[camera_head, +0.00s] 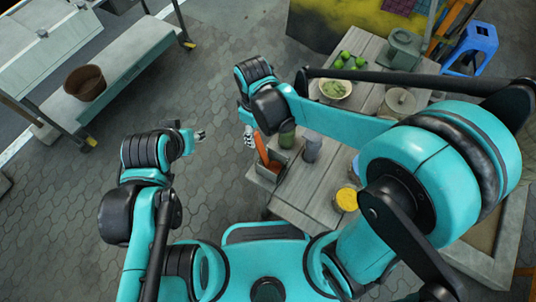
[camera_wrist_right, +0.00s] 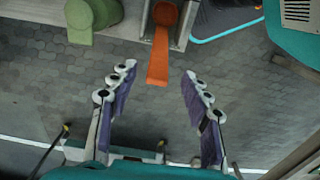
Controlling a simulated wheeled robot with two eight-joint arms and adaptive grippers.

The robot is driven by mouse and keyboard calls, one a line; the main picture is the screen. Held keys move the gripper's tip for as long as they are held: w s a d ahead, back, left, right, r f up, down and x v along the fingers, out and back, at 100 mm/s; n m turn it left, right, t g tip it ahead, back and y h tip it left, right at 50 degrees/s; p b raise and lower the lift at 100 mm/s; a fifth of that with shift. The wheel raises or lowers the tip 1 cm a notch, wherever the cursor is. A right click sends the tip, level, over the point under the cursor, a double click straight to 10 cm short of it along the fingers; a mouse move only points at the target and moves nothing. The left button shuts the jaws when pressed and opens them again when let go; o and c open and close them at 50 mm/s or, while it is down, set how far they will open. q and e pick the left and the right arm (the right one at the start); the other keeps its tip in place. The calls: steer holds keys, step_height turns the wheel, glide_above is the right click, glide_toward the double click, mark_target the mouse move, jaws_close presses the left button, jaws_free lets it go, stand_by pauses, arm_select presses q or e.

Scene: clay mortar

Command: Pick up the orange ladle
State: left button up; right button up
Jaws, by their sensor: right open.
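The orange ladle (camera_head: 262,148) sits in a grey holder (camera_head: 274,163) at the left edge of the wooden table. In the right wrist view the ladle (camera_wrist_right: 160,50) extends out of the holder toward the space between my fingers. My right gripper (camera_head: 249,136) is beside the ladle in the head view, on its left. In the wrist view my right gripper (camera_wrist_right: 157,105) is open and empty, with the ladle's end just beyond the fingertips. My left gripper (camera_head: 200,135) is over the paved floor, away from the table; its jaw state is too small to tell.
The wooden table (camera_head: 318,190) holds a green jar (camera_head: 287,135), a grey bottle (camera_head: 312,146), a bowl (camera_head: 334,89), green fruit and a yellow-filled bowl (camera_head: 346,199). A blue stool (camera_head: 474,48) stands beyond. A bench with a brown basket (camera_head: 85,83) is at left. The floor between is clear.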

mark_target(257, 142)
step_height(257, 142, down, 2)
steer(key=shift+a+f+b, duration=0.1)
steer(key=shift+b, duration=0.25)
steer(key=f, duration=0.1)
steer(key=f+b, duration=0.1)
steer(key=f, duration=0.1)
steer(key=f+b, duration=0.1)
steer(key=f, duration=0.1)
steer(key=shift+w+a, duration=0.1)
steer(key=shift+w, duration=0.15)
jaws_close()
